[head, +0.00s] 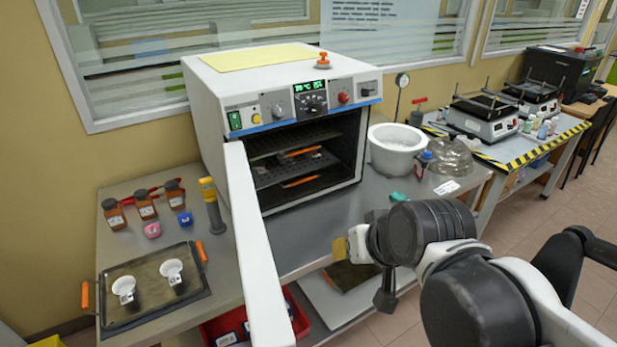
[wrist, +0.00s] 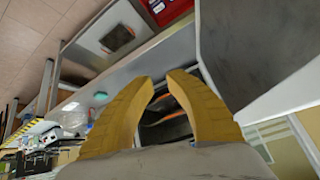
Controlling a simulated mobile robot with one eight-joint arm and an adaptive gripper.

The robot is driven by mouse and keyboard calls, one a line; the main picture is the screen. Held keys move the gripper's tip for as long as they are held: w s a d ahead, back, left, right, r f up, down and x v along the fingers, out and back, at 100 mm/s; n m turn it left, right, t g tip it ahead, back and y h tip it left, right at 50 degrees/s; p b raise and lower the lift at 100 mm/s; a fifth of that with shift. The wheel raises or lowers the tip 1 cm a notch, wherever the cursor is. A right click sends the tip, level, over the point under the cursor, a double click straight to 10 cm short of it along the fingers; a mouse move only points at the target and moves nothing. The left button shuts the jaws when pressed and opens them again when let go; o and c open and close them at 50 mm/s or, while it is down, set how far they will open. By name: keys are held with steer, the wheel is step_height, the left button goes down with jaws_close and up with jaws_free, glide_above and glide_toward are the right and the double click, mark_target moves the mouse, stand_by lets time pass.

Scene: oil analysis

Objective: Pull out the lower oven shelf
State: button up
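The white oven (head: 215,110) stands on the bench with its door (head: 255,250) swung open toward me. Inside, the lower shelf (head: 275,198) is a dark tray with an orange handle (head: 300,182) at its front. The upper shelf (head: 272,145) is a dark perforated rack with another orange handle (head: 300,152). My gripper (wrist: 162,82) has yellow fingers with a gap between their tips and nothing held. In the head view, my gripper (head: 341,248) is in front of and below the oven opening, apart from the shelves. In the wrist view, an orange handle (wrist: 176,119) shows between the fingers.
The open door stands to the left of my gripper. A white bowl (head: 395,150) and small bottles are right of the oven. A tray with two white dishes (head: 150,330) lies on the left. A red bin (head: 235,325) is below the bench.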

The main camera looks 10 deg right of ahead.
mark_target(303, 181)
steer(key=w+a+f+m+t+y+b, duration=0.2)
steer(key=w+m+t+y+b, duration=0.3)
steer(key=w, duration=1.8)
steer(key=w+d+f+m+t+h+b, duration=0.1)
steer(key=w+d+f+m, duration=0.25)
steer(key=w+f, duration=0.45)
steer(key=w+d+f+m+t+b, duration=0.1)
steer(key=w+d+f+m, duration=0.2)
steer(key=w+f+m, duration=0.35)
steer(key=shift+n, duration=0.8)
steer(key=b+x, duration=0.1)
steer(key=x, duration=0.4)
steer(key=b+x, duration=0.2)
steer(key=x, duration=0.4)
steer(key=shift+w+d, duration=0.15)
steer(key=shift+w, duration=0.8)
jaws_close()
